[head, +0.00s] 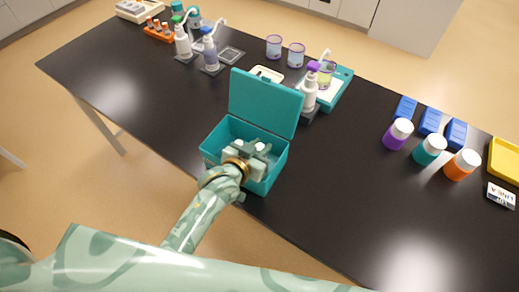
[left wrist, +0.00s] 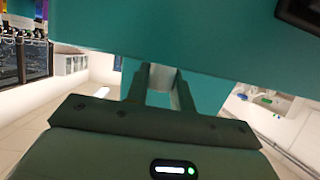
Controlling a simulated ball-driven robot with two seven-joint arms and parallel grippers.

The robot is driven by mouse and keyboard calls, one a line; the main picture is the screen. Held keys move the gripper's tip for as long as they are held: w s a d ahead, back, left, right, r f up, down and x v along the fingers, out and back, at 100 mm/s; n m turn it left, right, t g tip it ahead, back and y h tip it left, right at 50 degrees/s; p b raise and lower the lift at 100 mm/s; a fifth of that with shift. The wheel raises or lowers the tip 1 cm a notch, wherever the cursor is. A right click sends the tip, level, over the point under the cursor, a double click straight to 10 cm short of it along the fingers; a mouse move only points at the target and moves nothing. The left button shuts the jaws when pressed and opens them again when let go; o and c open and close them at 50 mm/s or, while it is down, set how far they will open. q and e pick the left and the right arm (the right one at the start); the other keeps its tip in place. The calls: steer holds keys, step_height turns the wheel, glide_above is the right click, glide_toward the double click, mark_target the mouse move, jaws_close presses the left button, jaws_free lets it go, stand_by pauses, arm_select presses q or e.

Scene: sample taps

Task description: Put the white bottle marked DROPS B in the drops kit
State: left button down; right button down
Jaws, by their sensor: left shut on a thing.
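The drops kit is an open teal box (head: 275,178) at the near edge of the black table, its lid (head: 264,104) raised at the back. My left gripper (head: 254,150) reaches over the box's near wall into its opening. It is shut on a small white bottle, whose white top (head: 260,146) shows by the fingers. The bottle also shows pale between the fingers in the left wrist view (left wrist: 163,78). No label is readable, and I cannot tell whether the bottle touches the box floor. Teal walls fill the top of the left wrist view.
A pump bottle with a purple top (head: 310,90) stands behind the lid. Two more pump bottles (head: 183,42) and clear cups (head: 274,46) are farther back. Purple, teal and orange jars (head: 462,164) stand at right by blue blocks (head: 430,121). The table left of the box is clear.

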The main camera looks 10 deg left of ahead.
arm_select(q)
steer(key=shift+f, duration=0.3)
steer(key=shift+f, duration=0.5)
steer(key=shift+f, duration=0.1)
steer(key=c, duration=1.2)
jaws_free()
